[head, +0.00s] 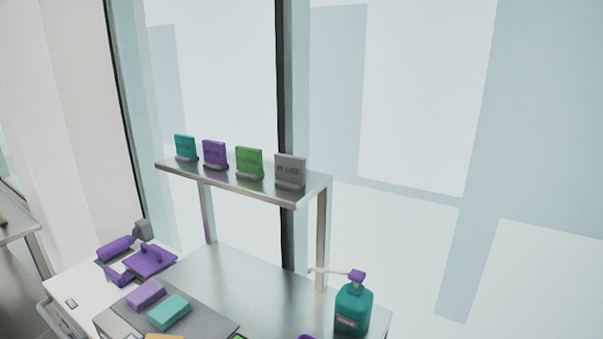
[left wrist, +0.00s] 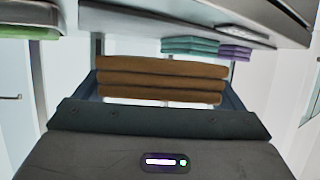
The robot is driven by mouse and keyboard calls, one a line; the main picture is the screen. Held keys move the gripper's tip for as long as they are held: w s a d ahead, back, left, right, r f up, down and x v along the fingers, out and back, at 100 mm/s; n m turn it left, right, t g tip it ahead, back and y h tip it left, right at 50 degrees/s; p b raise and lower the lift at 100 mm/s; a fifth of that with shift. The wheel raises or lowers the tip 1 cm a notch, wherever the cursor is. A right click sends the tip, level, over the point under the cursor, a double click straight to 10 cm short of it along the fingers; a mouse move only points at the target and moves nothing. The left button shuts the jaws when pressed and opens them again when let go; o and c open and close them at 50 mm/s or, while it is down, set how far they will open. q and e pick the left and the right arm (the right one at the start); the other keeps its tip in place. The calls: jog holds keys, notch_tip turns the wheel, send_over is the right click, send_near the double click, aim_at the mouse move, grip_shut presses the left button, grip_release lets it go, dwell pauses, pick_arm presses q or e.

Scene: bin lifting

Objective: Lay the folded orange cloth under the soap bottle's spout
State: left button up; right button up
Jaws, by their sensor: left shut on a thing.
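A teal soap bottle (head: 352,308) with a purple pump head stands upright at the right of the steel table. Its pale spout (head: 330,271) points left. The folded orange cloth (left wrist: 160,78), brownish here and in layers, fills the space between the fingers of my left gripper (left wrist: 162,88), which is shut on it. An orange sliver (head: 165,336) shows at the bottom edge of the head view; I cannot tell if it is the same cloth. Neither gripper shows in the head view.
Purple (head: 146,294) and teal (head: 169,312) folded cloths lie on a grey mat (head: 205,323). A raised shelf (head: 240,182) holds several coloured signs. Purple tools (head: 150,260) lie at left.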

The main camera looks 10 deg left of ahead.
pick_arm(q)
jog(key=d+r, duration=0.1)
jog(key=d, duration=0.2)
jog(key=w+d+r, duration=0.1)
jog(key=d, duration=0.3)
jog(key=d+r, duration=0.1)
jog(key=d, duration=0.2)
jog(key=shift+w+d+r, duration=0.15)
jog(key=shift+w+d, duration=0.2)
jog(key=d+r+m+h, duration=0.1)
jog(key=d+r, duration=0.4)
jog(key=d, duration=0.3)
jog(key=shift+w+d+r+b, duration=0.2)
jog(key=shift+w+r+b, duration=0.05)
jog(key=shift+w+b, duration=0.1)
